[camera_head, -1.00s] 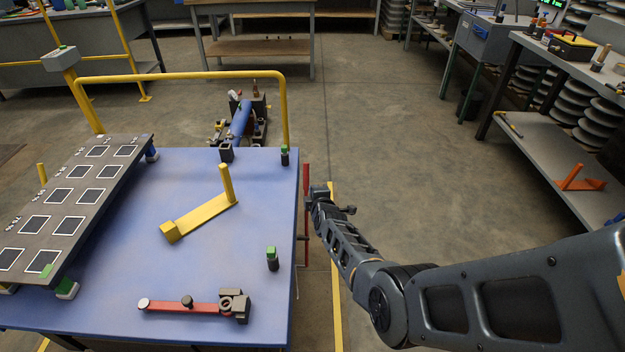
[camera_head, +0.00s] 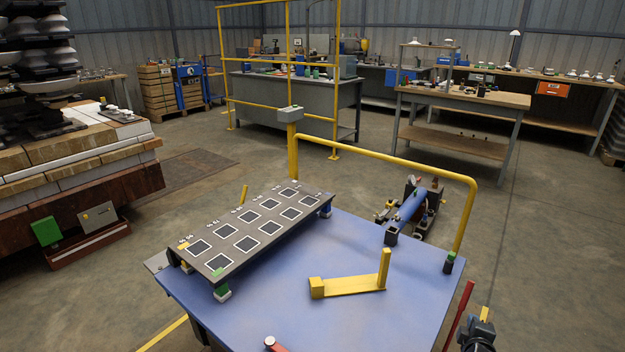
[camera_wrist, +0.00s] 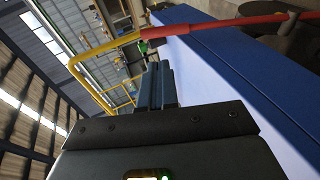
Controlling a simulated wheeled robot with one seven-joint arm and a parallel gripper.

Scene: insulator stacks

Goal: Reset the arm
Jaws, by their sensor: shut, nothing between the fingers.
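My gripper (camera_wrist: 157,88) shows in the wrist view with its two dark fingers together and nothing held. It is beside the blue table, whose side (camera_wrist: 245,75) runs along the right of that view. In the head view, part of my arm (camera_head: 476,333) shows at the bottom right corner, just off the right side of the blue table (camera_head: 390,245). The fingers cannot be made out in the head view.
A red bar (camera_head: 459,312) stands at the table's right edge, close to my arm; it crosses the wrist view's top. A yellow rail (camera_head: 400,162) rises behind the table. A yellow bracket (camera_head: 345,286) and a dark panel with squares (camera_head: 225,255) are on the table. Floor at right is clear.

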